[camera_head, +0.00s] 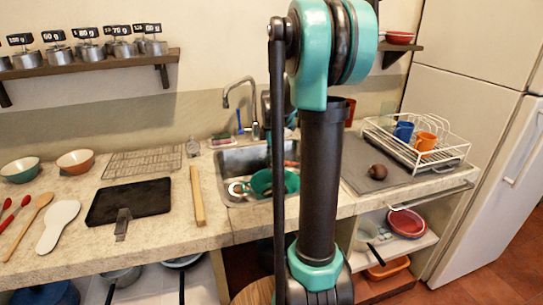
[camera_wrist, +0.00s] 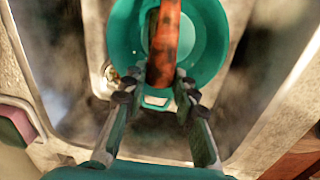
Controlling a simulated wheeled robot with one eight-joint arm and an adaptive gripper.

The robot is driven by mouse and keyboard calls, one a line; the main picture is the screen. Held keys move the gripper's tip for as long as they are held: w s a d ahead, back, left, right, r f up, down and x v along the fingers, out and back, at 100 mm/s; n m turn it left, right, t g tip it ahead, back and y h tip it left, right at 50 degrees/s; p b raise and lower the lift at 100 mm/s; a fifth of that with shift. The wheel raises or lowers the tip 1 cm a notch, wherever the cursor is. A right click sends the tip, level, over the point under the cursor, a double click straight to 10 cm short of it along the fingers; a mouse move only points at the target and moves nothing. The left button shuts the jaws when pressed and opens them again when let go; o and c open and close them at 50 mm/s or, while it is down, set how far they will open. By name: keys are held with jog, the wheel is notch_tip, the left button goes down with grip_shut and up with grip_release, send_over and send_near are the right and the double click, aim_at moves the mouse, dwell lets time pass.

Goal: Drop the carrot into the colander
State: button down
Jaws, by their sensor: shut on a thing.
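The orange-red carrot (camera_wrist: 165,42), with dark patches, is between the fingertips of my gripper (camera_wrist: 154,88) in the wrist view. The gripper is shut on it. In that picture the carrot overlaps the teal colander (camera_wrist: 207,40) behind it; its exact height above the bowl cannot be told. In the head view the green colander (camera_head: 262,182) is in the sink, partly hidden by my arm. The carrot and the gripper fingers cannot be made out there.
The metal sink (camera_head: 229,162) has a tall faucet (camera_head: 227,90) behind it. A white dish rack (camera_head: 464,150) with cups stands at the right. A dark board (camera_head: 127,201) and a wooden strip (camera_head: 197,195) lie left of the sink. A wall shelf (camera_head: 95,65) holds metal pots.

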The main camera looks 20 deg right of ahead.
jog(key=shift+f, duration=0.85)
jog(key=c, duration=1.1)
grip_release()
jog(key=shift+r, duration=0.15)
jog(key=r, duration=0.7)
jog(key=s+r, duration=0.1)
jog(key=r, duration=0.3)
jog(key=shift+r, duration=0.35)
jog(key=shift+s, duration=0.1)
